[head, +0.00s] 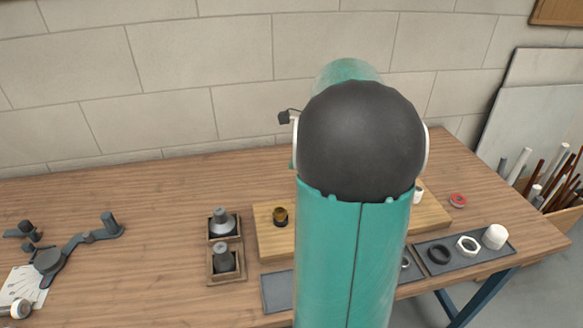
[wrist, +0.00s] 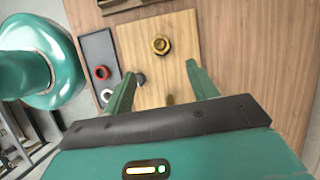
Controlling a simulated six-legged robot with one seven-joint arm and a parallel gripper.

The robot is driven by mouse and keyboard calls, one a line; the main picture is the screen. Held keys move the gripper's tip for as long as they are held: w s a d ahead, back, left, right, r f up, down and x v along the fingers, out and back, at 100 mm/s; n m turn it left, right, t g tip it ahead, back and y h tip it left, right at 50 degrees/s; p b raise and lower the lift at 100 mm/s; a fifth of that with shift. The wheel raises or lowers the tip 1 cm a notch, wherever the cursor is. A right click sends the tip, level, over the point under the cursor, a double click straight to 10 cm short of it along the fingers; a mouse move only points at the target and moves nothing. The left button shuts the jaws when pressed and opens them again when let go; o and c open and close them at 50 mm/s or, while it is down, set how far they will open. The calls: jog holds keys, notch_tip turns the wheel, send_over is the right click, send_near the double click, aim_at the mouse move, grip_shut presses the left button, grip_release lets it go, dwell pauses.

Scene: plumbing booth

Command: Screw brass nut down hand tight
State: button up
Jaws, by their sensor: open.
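A brass nut (wrist: 161,45) with a dark centre sits on the light wooden board (wrist: 180,28) in the wrist view. In the head view a small brass and dark fitting (head: 280,216) stands near the left end of the board (head: 268,244). I cannot tell whether the nut is seated on a thread. My gripper (wrist: 160,69) is open, one green finger on each side, with the nut beyond the fingertips and apart from them. Another brass-coloured piece (wrist: 170,100) shows partly between the fingers. My arm hides the middle of the board and the gripper in the head view.
A dark tray (wrist: 96,45) beside the board holds a red ring (wrist: 101,72) and a white ring (wrist: 107,95). Wooden holders with grey fittings (head: 224,260) stand left of the board. A grey tool (head: 80,240) lies far left. The wall closes off the back.

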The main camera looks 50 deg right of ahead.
aim_at(280, 211)
jog(key=x, duration=1.3)
jog(key=shift+s+f, duration=0.1)
jog(key=shift+d, duration=0.1)
jog(key=c, duration=1.1)
jog(key=m, duration=0.2)
jog(key=m+t, duration=0.1)
jog(key=m, duration=0.1)
jog(key=shift+a+h, duration=0.25)
jog(key=shift+h, duration=0.15)
jog(key=shift+s+m+t+h, duration=0.1)
jog(key=shift+m+t+h, duration=0.25)
jog(key=shift+m, duration=0.75)
jog(key=m+h, duration=0.1)
jog(key=m, duration=0.2)
jog(key=shift+a+f+t, duration=0.1)
jog(key=shift+t, duration=0.15)
jog(key=m+h, duration=0.2)
jog(key=m, duration=0.3)
jog(key=shift+a+f, duration=0.1)
jog(key=shift+m+g+h, duration=0.5)
jog(key=shift+m+h, duration=0.25)
jog(key=shift+m, duration=1.15)
